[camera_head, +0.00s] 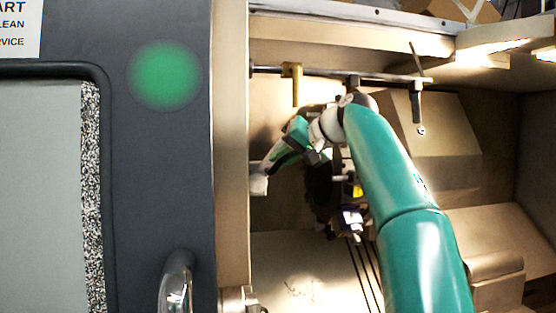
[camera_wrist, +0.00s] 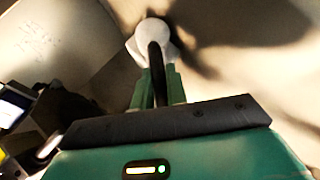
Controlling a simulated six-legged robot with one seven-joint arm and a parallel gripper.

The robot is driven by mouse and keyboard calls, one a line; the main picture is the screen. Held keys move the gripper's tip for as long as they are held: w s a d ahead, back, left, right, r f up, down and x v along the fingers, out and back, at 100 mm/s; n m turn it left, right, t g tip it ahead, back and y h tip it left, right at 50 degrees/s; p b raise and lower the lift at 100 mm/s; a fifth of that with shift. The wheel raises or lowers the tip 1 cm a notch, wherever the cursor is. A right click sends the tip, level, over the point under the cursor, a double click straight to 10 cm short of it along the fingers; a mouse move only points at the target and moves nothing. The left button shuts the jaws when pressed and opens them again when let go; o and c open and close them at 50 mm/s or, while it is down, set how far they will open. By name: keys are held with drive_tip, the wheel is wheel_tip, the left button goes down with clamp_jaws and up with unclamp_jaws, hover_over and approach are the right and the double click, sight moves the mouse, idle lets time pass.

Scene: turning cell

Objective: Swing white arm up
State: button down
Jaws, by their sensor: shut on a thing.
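The white arm (camera_head: 258,184) shows in the head view as a short pale piece at the left inside wall of the machine. In the wrist view its rounded white end (camera_wrist: 152,32) sits at the fingertips, with a black bar running down from it between the fingers. My gripper (camera_head: 272,168) reaches left and down to it and is shut on it. In the wrist view my gripper (camera_wrist: 157,78) has its green fingers on both sides of the black bar. The rest of the white arm and its pivot are hidden.
A rail (camera_head: 325,74) with a brass-coloured bracket (camera_head: 292,84) and a hanging lever (camera_head: 418,108) crosses above my arm. A dark tool unit (camera_head: 349,220) stands below my wrist. The grey door (camera_head: 130,140) with its handle (camera_head: 176,284) borders the left side.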

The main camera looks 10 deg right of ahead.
drive_tip(key=shift+a, duration=0.1)
idle(0.5)
drive_tip(key=c, duration=1.4)
unclamp_jaws()
drive_tip(key=shift+s, duration=0.15)
